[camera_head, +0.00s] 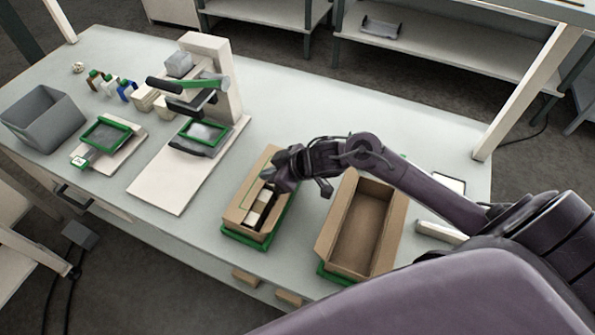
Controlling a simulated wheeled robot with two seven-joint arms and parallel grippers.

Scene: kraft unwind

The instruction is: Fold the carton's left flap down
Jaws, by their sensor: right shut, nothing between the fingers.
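A brown cardboard carton (235,217) sits on a green base (243,241) near the table's front edge. Light blocks and a dark item (262,203) show in its opening. A panel along its left side carries a thin green outline; I cannot tell how far this flap is folded. My right gripper (271,179) is shut and empty, over the far part of this carton. It hides the far end, and I cannot tell if it touches the cardboard. A second carton (361,232), open and empty inside, stands to the right. My left gripper is not in view.
A press-like stand (216,75) on a white board stands left of the cartons. A grey bin (41,117), a green-framed tray (106,134) and small bottles (126,90) are farther left. My right arm crosses above the second carton. The table behind is mostly clear.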

